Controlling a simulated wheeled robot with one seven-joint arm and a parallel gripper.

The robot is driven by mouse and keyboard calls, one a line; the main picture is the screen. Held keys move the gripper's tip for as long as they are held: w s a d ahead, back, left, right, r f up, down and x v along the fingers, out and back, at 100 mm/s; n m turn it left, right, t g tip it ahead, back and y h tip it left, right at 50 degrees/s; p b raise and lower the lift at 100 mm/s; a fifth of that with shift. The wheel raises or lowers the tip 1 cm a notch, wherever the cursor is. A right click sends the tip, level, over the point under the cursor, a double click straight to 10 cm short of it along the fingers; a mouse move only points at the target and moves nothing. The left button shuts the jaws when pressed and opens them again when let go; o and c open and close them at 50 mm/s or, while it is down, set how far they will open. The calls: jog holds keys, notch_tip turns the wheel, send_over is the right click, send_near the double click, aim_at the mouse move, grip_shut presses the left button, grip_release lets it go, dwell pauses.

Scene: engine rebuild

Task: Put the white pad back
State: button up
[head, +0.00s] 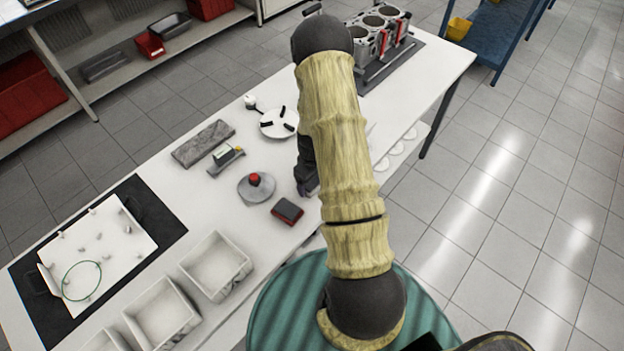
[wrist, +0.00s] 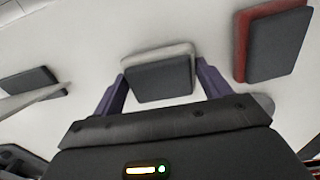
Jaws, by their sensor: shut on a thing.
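The white pad (wrist: 160,77) has a dark grey face and a pale rim. In the wrist view it sits between the two fingers of my gripper (wrist: 159,70), which is shut on it. In the head view my gripper (head: 306,187) is low over the white bench, mostly hidden by my arm, and the white pad cannot be made out there. I cannot tell whether the pad touches the surface below. A red-edged pad (wrist: 276,43) lies to the right in the wrist view; it also shows in the head view (head: 288,211), just below my gripper.
A white round dish (head: 278,123) with several black pieces lies behind my gripper. A grey disc with a red knob (head: 254,180), a grey slab (head: 203,143) and white bins (head: 215,266) are on the bench (head: 185,215). An engine block (head: 378,30) stands at the far end.

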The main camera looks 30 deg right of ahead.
aim_at(312, 181)
jog(key=o, duration=1)
jog(key=shift+c, duration=0.2)
notch_tip(312, 181, up, 12)
jog(key=b, duration=0.2)
jog(key=shift+r, duration=0.15)
